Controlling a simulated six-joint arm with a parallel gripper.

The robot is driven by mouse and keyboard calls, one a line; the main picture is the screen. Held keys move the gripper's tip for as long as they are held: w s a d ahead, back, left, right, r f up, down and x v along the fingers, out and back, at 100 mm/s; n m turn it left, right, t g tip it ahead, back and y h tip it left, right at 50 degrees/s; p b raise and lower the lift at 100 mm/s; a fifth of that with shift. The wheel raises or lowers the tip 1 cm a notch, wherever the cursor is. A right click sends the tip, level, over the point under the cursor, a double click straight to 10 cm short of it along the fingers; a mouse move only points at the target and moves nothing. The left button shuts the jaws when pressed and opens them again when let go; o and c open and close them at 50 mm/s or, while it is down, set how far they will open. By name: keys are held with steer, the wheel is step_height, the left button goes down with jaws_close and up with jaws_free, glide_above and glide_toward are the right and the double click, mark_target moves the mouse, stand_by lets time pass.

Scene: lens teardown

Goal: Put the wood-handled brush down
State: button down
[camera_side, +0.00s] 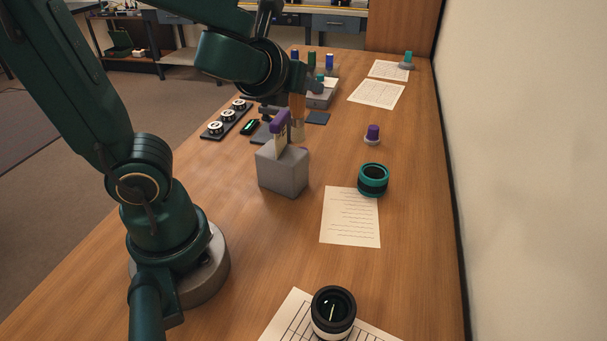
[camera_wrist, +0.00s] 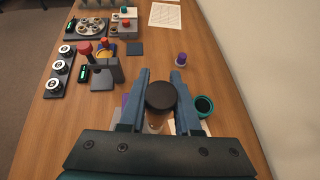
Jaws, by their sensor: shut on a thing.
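My gripper (camera_side: 301,88) is shut on the wood-handled brush (camera_side: 297,107) and holds it upright, bristles down. In the wrist view the handle's dark round end (camera_wrist: 160,95) shows between my gripper's fingers (camera_wrist: 160,80). The pale bristles hang behind and slightly right of the grey block (camera_side: 284,172) in the side view. A purple-handled tool (camera_side: 281,126) with a pale lower part stands in the top of that block. Whether the bristles touch anything cannot be told. The wrist view hides the bristle tips.
A teal ring (camera_side: 373,180) and a purple-topped piece (camera_side: 372,134) stand to the right. A paper sheet (camera_side: 350,220) lies in front. A black lens (camera_side: 333,310) stands nearest the camera. A dark stand (camera_wrist: 106,72) and a strip of dials (camera_side: 227,119) are left. Bare wood lies between.

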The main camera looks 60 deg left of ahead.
steer(key=s+a+r+n+g+y, duration=0.3)
steer(key=s+a+n, duration=0.15)
steer(key=a, duration=0.65)
steer(key=s+a+f+n+g+y, duration=0.1)
steer(key=s+a+f+n+g, duration=0.25)
steer(key=s, duration=0.55)
steer(key=s+a+f+n+g+y, duration=0.1)
steer(key=s+a+f+n+g, duration=0.2)
steer(key=s, duration=0.5)
steer(key=shift+m, duration=0.3)
steer(key=shift+w+a+f, duration=0.15)
steer(key=shift+w+f, duration=1.4)
steer(key=shift+w, duration=0.3)
steer(key=shift+w+a+f, duration=0.1)
steer(key=shift+w+f, duration=1.5)
steer(key=shift+w, duration=0.25)
steer(key=shift+w+a+f, duration=0.15)
steer(key=shift+w+f, duration=1.4)
steer(key=shift+w, duration=0.3)
steer(key=shift+f, duration=0.1)
steer(key=c, duration=0.6)
jaws_free()
